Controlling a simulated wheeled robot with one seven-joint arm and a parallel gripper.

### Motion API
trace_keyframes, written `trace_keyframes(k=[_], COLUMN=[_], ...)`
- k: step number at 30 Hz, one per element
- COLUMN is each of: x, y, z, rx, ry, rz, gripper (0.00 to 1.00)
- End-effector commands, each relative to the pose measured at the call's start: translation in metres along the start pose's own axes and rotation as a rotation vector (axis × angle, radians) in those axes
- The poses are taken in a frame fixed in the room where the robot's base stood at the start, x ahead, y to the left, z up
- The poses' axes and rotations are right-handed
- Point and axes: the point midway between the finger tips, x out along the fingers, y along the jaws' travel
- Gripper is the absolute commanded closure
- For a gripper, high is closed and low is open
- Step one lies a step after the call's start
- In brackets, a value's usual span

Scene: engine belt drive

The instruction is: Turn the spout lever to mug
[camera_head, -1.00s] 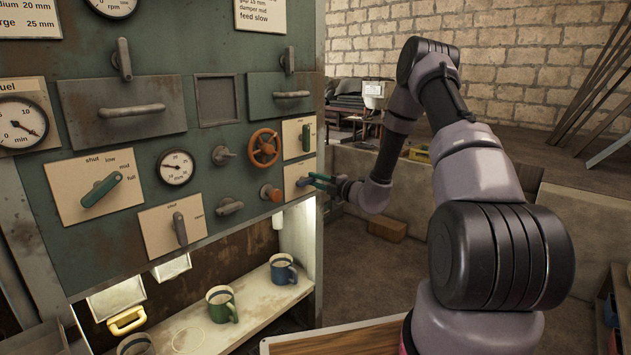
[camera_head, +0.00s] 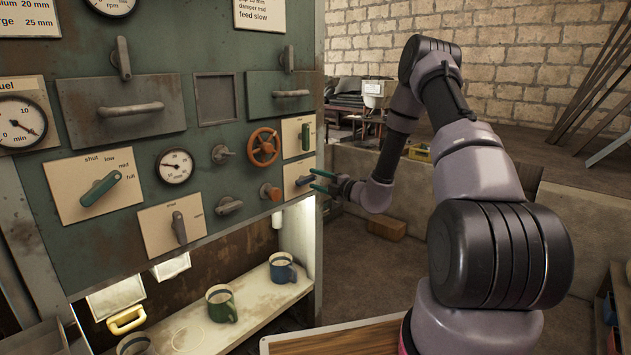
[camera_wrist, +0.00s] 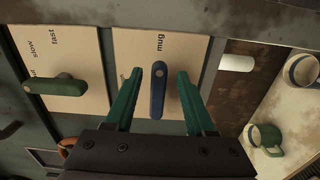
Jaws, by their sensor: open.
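The spout lever (camera_wrist: 158,90) is a blue handle on a cream plate (camera_wrist: 136,48) in the wrist view. Its rounded end lies close beside the printed word "mug". In the head view its plate (camera_head: 291,170) is at the panel's lower right edge, and the lever (camera_head: 304,181) lies roughly level, partly hidden by my fingers. My gripper (camera_wrist: 158,74) is open, with one green finger on each side of the lever and a visible gap to both. In the head view my gripper (camera_head: 320,181) reaches the plate from the right.
Beside it are a green lever (camera_wrist: 56,86) on a "slow/fast" plate, an orange handwheel (camera_head: 264,147) and an orange knob (camera_head: 271,192). Below, a blue mug (camera_head: 284,270) and a green mug (camera_head: 221,305) stand on a shelf (camera_head: 250,319). A white spout (camera_wrist: 237,63) hangs under the panel.

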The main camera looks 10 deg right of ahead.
Motion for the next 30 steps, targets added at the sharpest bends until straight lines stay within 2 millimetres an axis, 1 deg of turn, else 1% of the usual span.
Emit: trace_keyframes(k=[9, 12, 15, 20, 30], x=[-0.062, -0.079, -0.092, -0.101, -0.101], y=[0.000, 0.000, -0.001, -0.001, 0.000], z=[0.002, 0.001, 0.001, 0.001, 0.000], rx=[0.002, 0.002, 0.003, 0.002, 0.001], ry=[-0.005, -0.004, -0.003, -0.003, -0.002], rz=[-0.001, -0.001, -0.002, -0.001, -0.001], gripper=[0.45, 0.45, 0.45, 0.45, 0.45])
